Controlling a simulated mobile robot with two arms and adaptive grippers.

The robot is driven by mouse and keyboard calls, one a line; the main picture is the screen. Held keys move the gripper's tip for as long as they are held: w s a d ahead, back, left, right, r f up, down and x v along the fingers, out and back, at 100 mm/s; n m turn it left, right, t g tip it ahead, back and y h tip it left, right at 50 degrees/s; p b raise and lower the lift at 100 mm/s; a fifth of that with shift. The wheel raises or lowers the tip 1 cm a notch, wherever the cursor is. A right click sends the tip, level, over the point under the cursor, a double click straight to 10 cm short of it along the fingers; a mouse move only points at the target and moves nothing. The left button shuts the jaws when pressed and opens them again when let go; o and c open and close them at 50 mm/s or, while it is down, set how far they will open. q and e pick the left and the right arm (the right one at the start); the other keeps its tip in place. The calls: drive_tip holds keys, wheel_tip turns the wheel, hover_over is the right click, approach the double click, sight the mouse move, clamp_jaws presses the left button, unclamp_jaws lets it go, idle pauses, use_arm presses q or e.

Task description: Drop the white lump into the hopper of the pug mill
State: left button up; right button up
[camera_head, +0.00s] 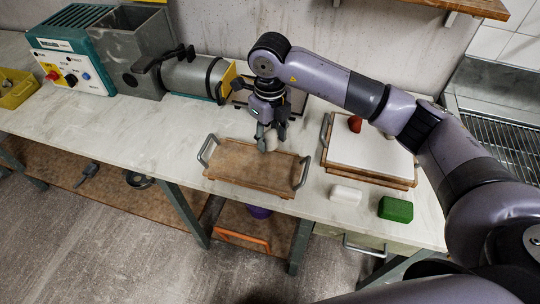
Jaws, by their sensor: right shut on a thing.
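My right gripper (267,132) points down above the wooden tray and is shut on a pale lump (270,140), which looks like the white lump. The fingers hide part of it. The pug mill stands at the back left, with a teal control box (70,55), a grey metal hopper (137,55) and a horizontal barrel (195,76). The hopper is left of the gripper and well apart from it. My left gripper is not in view.
A wooden tray (250,180) with grey handles lies below the gripper. A white-topped board (360,155) at its right bears a red lump (355,124). A white block (346,194) and green block (396,209) lie in front. The bench left of the tray is clear.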

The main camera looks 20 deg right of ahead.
sight(270, 133)
wheel_tip(270, 133, up, 9)
drive_tip(key=shift+f+b, duration=0.15)
drive_tip(key=shift+b, duration=0.45)
